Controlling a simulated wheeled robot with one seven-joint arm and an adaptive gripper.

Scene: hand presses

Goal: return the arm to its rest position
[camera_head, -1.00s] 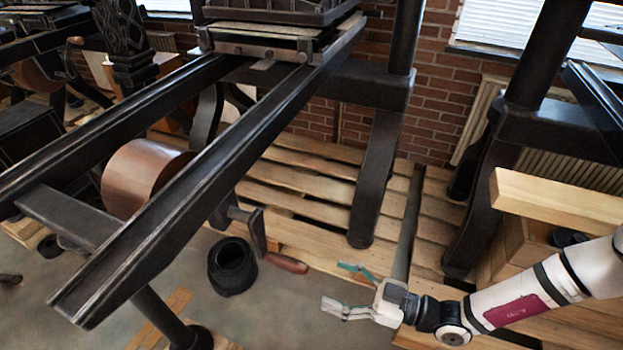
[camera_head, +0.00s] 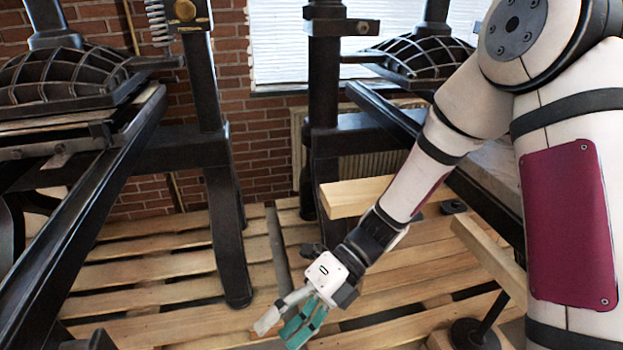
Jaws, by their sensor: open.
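My arm reaches in from the right side of the head view, bent at an elbow near the top right. Its forearm slopes down to the left. My gripper (camera_head: 282,326) is at the lower middle of the view, pointing down and left, with green and pale grey fingers. The fingers are apart and nothing is between them. It is in front of the wooden pallet floor, and I cannot tell how high above it.
A black press (camera_head: 80,215) with long rails stands at the left. Another dark press (camera_head: 324,110) stands behind my forearm. A wooden beam (camera_head: 345,197) passes close behind the forearm. Slatted pallets (camera_head: 165,325) cover the floor. A brick wall (camera_head: 262,135) and window are behind.

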